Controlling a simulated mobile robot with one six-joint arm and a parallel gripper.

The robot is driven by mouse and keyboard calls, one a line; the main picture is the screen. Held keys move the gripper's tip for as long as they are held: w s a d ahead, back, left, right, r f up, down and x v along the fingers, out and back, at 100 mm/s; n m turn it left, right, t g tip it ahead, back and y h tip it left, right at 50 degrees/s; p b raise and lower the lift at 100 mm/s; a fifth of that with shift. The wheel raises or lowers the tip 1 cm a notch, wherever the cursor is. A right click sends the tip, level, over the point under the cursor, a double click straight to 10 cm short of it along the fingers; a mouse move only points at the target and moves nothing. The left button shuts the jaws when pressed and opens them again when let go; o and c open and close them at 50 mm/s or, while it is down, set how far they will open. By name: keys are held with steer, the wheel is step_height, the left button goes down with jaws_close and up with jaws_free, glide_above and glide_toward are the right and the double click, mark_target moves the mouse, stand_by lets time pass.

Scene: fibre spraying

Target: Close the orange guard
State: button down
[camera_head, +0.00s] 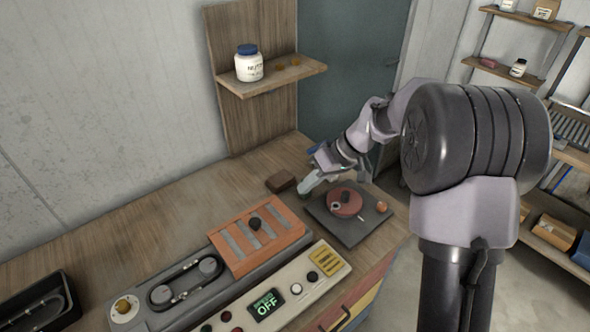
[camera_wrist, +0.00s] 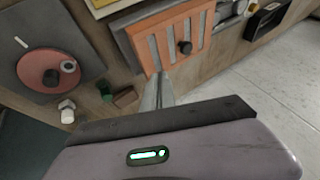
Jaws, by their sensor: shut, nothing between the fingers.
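The orange guard (camera_head: 238,262) is a slatted panel with a black knob (camera_head: 255,223) on it. It sits over the right part of the grey machine (camera_head: 140,310); the belt and rollers (camera_head: 186,284) to its left are uncovered. The guard also shows in the wrist view (camera_wrist: 155,43), with its knob (camera_wrist: 184,47) beyond my fingertips. My gripper (camera_head: 306,187) is shut and empty, behind and to the right of the guard and apart from it in the head view. Its fingers show in the wrist view (camera_wrist: 158,88).
A control panel (camera_head: 325,254) with a display reading OFF lies in front. A dark plate (camera_head: 349,236) with a red disc (camera_head: 345,203) is right of the guard. A brown block (camera_head: 281,181) lies behind. A shelf (camera_head: 290,77) holds a white jar (camera_head: 249,67).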

step_height(320, 180, down, 2)
steer(key=a, duration=0.3)
steer(key=b, duration=0.3)
glide_toward(268, 227)
steer(key=w+f, duration=0.1)
steer(key=w+a+f, duration=0.1)
steer(key=w, duration=0.1)
steer(key=shift+w+a+f, duration=0.2)
steer(key=shift+w+f, duration=0.05)
steer(key=shift+f, duration=0.1)
steer(key=a, duration=0.1)
steer(key=s+a, duration=0.1)
steer(key=a, duration=0.1)
steer(key=shift+s+f, duration=0.15)
steer(key=shift+s, duration=0.05)
steer(key=shift+a, duration=0.25)
steer(key=shift+s+a, duration=0.1)
steer(key=shift+s, duration=0.05)
steer(key=shift+s+a+f+b, duration=0.15)
steer(key=shift+a+b, duration=0.1)
steer(key=shift+b, duration=0.15)
steer(key=s+a+b, duration=0.4)
steer(key=s+a, duration=0.2)
steer(key=a, duration=0.3)
steer(key=s+a+b, duration=0.4)
steer(key=s+a, duration=0.2)
steer(key=a, duration=0.2)
steer(key=shift+a, duration=0.4)
steer(key=shift+s+r, duration=0.1)
steer(key=shift+r, duration=0.1)
